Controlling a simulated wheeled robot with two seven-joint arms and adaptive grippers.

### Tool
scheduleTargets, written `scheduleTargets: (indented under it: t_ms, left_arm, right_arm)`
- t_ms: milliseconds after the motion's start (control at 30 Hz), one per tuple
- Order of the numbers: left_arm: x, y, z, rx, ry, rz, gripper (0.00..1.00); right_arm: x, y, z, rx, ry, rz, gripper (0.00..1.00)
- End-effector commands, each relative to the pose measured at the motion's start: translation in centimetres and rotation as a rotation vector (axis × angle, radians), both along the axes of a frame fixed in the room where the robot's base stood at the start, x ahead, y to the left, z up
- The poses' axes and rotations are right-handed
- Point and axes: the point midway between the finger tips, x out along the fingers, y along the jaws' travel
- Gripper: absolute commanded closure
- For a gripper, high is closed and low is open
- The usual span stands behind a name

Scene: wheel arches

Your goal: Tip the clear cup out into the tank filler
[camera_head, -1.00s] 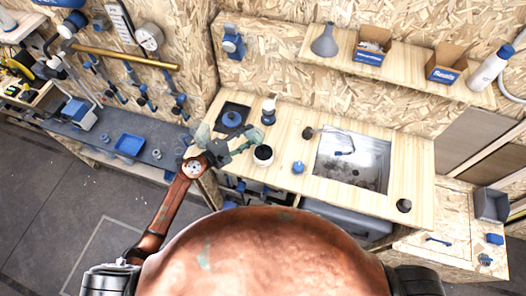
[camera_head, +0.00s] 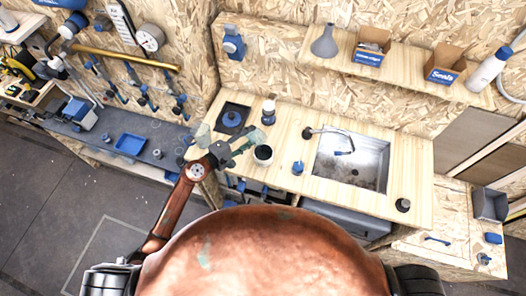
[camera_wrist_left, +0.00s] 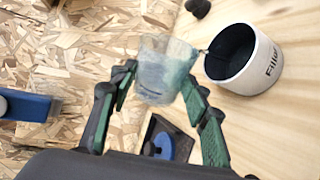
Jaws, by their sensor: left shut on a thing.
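The tank filler is a short white cup-like cylinder with a dark inside, on the wooden counter (camera_head: 263,155). My left gripper (camera_head: 238,143) is just left of the filler in the head view. In the left wrist view its green-padded fingers (camera_wrist_left: 158,88) are shut on the clear cup (camera_wrist_left: 160,66). The cup is see-through with a bluish-green tint and is beside the filler's rim. Its contents and exact tilt are unclear. My right gripper is not in view.
A white bottle-like item (camera_head: 268,111) and a blue round item on a dark square (camera_head: 232,119) stand behind the gripper. A sink (camera_head: 350,160) lies to the right, with a small blue item (camera_head: 298,167) before it. A shelf (camera_head: 400,70) runs above.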

Motion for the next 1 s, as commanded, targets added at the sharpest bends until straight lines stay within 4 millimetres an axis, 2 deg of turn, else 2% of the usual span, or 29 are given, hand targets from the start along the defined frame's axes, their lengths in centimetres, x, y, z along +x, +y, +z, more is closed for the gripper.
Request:
scheduleTargets:
  t_ms: [400,1000]
  left_arm:
    - [-0.5,-0.4,0.4,0.041,-0.053,0.000,0.82]
    - [-0.5,-0.5,0.7,0.104,-0.132,-0.001,0.82]
  right_arm:
    - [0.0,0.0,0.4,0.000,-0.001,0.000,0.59]
    - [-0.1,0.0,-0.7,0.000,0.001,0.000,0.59]
